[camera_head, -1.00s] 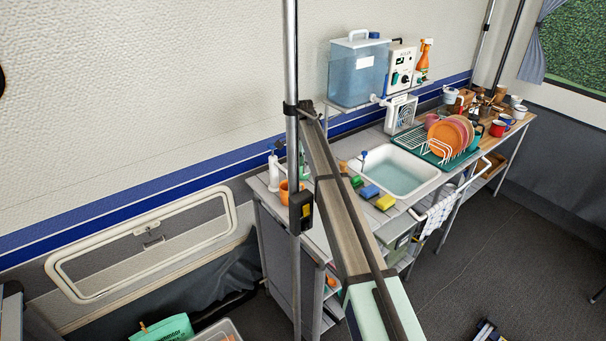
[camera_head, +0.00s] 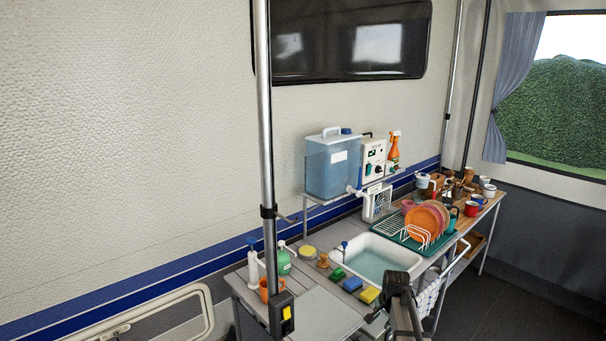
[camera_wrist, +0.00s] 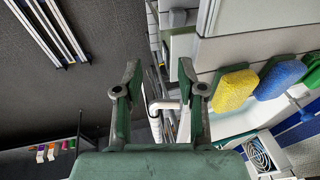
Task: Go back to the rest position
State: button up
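My gripper (camera_wrist: 158,80) shows in the wrist view with its two green-grey fingers spread apart. Nothing is between them. In the head view a dark part of my arm or gripper (camera_head: 400,300) rises at the bottom edge, in front of the sink (camera_head: 376,262); the fingers cannot be made out there. In the wrist view a yellow sponge (camera_wrist: 235,90) and a blue sponge (camera_wrist: 281,76) lie to the right of the fingers, apart from them.
The counter also holds a dish rack (camera_head: 408,236) with plates, a soap bottle (camera_head: 284,262) and an orange cup (camera_head: 268,288). A water tank (camera_head: 332,165) stands on a raised shelf. A metal pole (camera_head: 264,130) stands at the left. Open floor (camera_head: 470,312) shows at the right.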

jog(key=s+a+f+n+g+b, duration=0.1)
jog(key=s+a+f+n+g, duration=0.15)
jog(key=s+f, duration=0.95)
jog(key=s+a+f+n+g+b, duration=0.15)
jog(key=s+a+f, duration=0.25)
jog(key=s+f, duration=0.85)
jog(key=s+a+f+n+g, duration=0.1)
jog(key=s+f+n+g, duration=0.1)
jog(key=s, duration=0.9)
jog(key=s+a+f+n+g, duration=0.1)
jog(key=s+f+n+g, duration=0.1)
jog(key=s, duration=0.9)
jog(key=s+a+f+n+g+b, duration=0.1)
jog(key=s+f+n+g, duration=0.1)
jog(key=s, duration=0.9)
jog(key=shift+s+a+f, duration=0.25)
jog(key=shift+a+f, duration=0.05)
jog(key=shift+f, duration=0.35)
